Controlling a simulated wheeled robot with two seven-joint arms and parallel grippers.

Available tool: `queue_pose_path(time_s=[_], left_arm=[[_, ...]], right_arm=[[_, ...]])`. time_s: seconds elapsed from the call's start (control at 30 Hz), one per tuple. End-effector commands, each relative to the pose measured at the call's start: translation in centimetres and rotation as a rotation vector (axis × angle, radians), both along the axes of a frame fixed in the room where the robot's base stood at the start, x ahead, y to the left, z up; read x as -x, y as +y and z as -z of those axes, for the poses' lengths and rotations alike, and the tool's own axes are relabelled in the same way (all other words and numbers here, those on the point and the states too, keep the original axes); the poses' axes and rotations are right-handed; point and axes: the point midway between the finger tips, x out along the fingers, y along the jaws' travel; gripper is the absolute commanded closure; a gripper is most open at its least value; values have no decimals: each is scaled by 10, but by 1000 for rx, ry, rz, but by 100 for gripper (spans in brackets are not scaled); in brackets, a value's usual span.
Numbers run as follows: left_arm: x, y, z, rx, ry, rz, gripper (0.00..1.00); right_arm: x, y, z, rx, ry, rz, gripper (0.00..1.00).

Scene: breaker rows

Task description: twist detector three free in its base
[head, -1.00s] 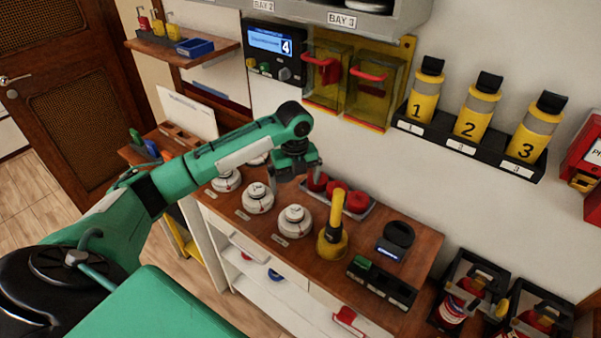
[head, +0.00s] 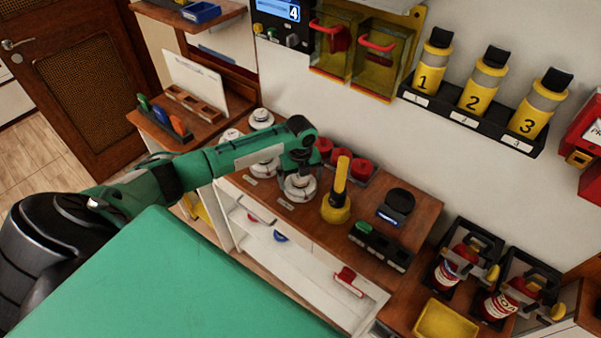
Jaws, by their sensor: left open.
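White round detectors sit in bases in a row on the wooden bench. The rightmost detector (head: 301,193) in the front row is likely detector three; its label is too small to read. My left gripper (head: 299,180) comes down over this detector from above, with its open fingers around or just above the top. The gripper hides part of the detector, and I cannot tell whether the fingers touch it. Another detector (head: 264,170) is to its left. My right gripper is not in view.
A yellow tool with an upright handle (head: 336,207) stands close to the right of the detector. Red cylinders (head: 361,168) in a tray are behind. A black block with a green piece (head: 380,247) and a dark round holder (head: 398,203) are further right.

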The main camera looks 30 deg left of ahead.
Motion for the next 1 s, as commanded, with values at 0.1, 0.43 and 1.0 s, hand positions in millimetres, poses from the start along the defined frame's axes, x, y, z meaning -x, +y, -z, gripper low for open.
queue_pose_path(time_s=[0.1,0.43,1.0], left_arm=[[0,0,0,0,0,0,0],[0,0,-1,0,0,-3,37],[0,0,-3,1,1,-220,37]], right_arm=[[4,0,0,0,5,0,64],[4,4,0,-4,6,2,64],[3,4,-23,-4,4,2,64]])
